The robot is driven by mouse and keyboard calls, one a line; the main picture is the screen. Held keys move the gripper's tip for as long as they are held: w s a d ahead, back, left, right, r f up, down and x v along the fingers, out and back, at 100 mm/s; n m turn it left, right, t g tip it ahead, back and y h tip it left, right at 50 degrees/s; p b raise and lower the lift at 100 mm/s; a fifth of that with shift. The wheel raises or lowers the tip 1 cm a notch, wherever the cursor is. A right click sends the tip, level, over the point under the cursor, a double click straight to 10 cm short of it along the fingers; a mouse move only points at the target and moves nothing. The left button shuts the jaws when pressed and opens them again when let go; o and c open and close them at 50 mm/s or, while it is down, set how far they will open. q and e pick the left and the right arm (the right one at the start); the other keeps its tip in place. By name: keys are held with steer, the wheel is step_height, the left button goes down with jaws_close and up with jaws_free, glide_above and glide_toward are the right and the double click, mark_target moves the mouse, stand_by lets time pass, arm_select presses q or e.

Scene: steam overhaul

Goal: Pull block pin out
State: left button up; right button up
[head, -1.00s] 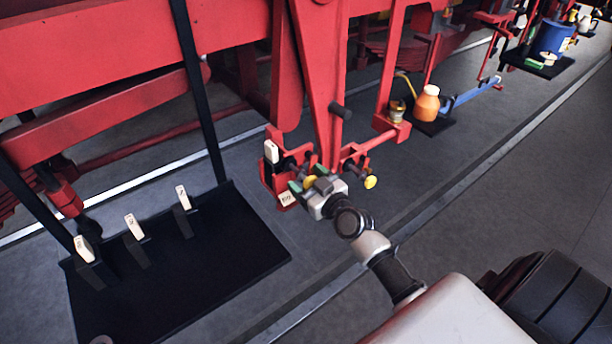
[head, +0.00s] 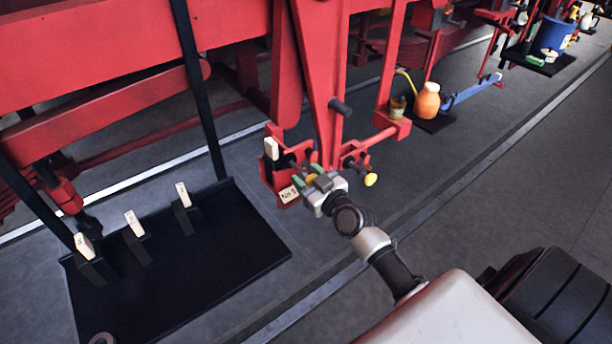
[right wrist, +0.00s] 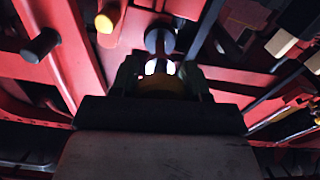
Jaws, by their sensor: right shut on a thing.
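My right gripper (head: 308,179) has green-marked fingers and is shut on the yellow end of a pin (head: 311,178) at the low red bracket. In the right wrist view, a yellow part of the pin (right wrist: 160,86) sits between the dark fingers, partly hidden by my gripper. A second yellow-ended pin (head: 371,180) sticks out of the bracket to the right, apart from my gripper. Its knob seems to be the yellow end at the upper left of the right wrist view (right wrist: 107,20). A cream block (head: 271,148) stands at the bracket's left side. My left gripper is not in view.
A small pale label (head: 290,194) is on the bracket below my fingers. A black tray (head: 235,265) on the left floor has cream-tipped uprights. An orange bottle (head: 428,102) stands behind to the right. Red beams hang close above. Floor on the right is open.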

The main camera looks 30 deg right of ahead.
steer(key=shift+s+f, duration=0.15)
steer(key=o, duration=1.3)
steer(key=shift+s, duration=0.2)
steer(key=shift+s, duration=0.3)
steer(key=s+b, duration=0.2)
steer(key=s, duration=0.8)
steer(key=shift+d+b, duration=0.4)
steer(key=shift+d, duration=0.05)
steer(key=shift+s, duration=0.1)
